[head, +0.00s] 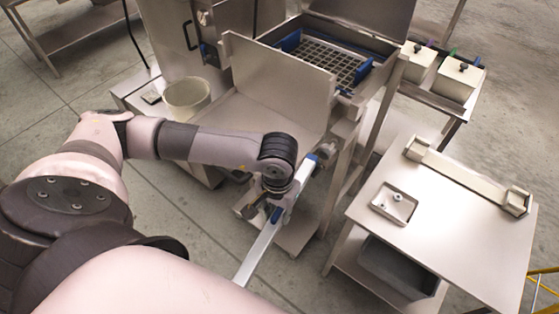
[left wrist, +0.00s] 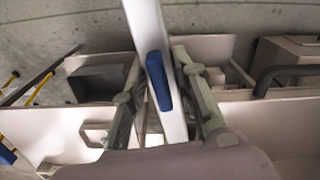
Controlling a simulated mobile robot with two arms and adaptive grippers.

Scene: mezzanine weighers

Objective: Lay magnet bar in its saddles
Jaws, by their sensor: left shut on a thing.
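The magnet bar (head: 262,247) is a long pale bar with a blue grip, held aslant in the head view in front of the steel machine. My left gripper (head: 271,203) is shut on it near its middle. In the left wrist view the bar (left wrist: 145,25) runs between the two fingers of the gripper (left wrist: 166,95), with the blue grip (left wrist: 158,82) between them. The saddles, a near-right block (head: 516,202) and a far-left block (head: 417,148), stand at the ends of a pale strip on the right-hand table. The bar is apart from them. My right gripper is not in view.
The steel table (head: 440,225) holds a small tray (head: 394,204) with small round parts; a dark bin (head: 398,268) sits below. The machine with a grid (head: 325,62) and a sloped steel panel (head: 280,88) stands behind the bar. Open floor lies between bar and table.

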